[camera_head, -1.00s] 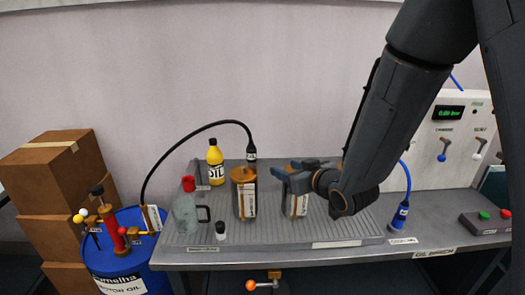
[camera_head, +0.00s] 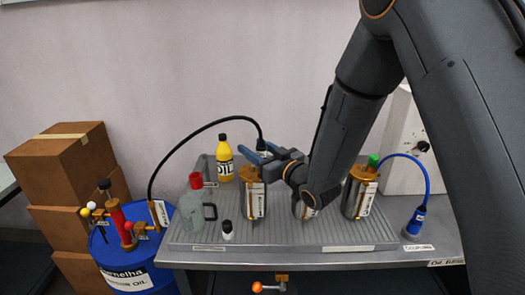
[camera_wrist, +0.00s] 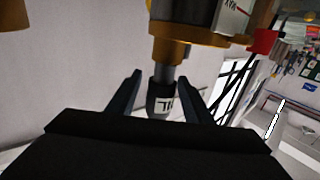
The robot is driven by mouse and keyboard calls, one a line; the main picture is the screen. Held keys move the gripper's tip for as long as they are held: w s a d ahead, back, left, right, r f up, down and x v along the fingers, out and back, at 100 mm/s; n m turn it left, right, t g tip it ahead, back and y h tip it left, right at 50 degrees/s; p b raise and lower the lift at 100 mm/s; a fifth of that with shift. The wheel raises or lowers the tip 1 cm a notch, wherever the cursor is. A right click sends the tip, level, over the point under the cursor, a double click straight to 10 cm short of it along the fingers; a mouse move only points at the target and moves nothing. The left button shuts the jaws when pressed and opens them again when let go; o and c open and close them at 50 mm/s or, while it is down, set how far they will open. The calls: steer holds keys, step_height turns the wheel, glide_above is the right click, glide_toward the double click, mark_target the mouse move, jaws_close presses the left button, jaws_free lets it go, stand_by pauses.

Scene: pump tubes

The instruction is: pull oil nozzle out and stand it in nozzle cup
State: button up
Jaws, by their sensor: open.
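The oil nozzle (camera_head: 263,146) is black with a white label and hangs on the black hose's end. It also shows in the wrist view (camera_wrist: 160,97), its grey shaft running into the orange-brown rimmed top of a canister. That canister (camera_head: 253,203) stands on the bench's ribbed tray. My gripper (camera_head: 257,156) is open at the nozzle. In the wrist view my gripper's fingers (camera_wrist: 160,92) stand on either side of the nozzle, with gaps. The nozzle's lower end is hidden in the canister. I cannot make out which thing is the nozzle cup.
Two more canisters stand to the right, one partly behind my arm and one (camera_head: 359,193) with a green top. A blue nozzle (camera_head: 415,221) stands at the right. A grey-green jug (camera_head: 192,215), a small bottle (camera_head: 227,231), a yellow oil bottle (camera_head: 224,160) and a blue barrel (camera_head: 128,262) are left.

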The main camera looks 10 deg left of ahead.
steer(key=shift+w+a, duration=0.3)
steer(key=shift+a, duration=0.1)
jaws_close()
steer(key=shift+r+p, duration=0.45)
steer(key=shift+r, duration=0.3)
stand_by(0.9)
steer(key=shift+r+p, duration=0.95)
steer(key=shift+r, duration=0.9)
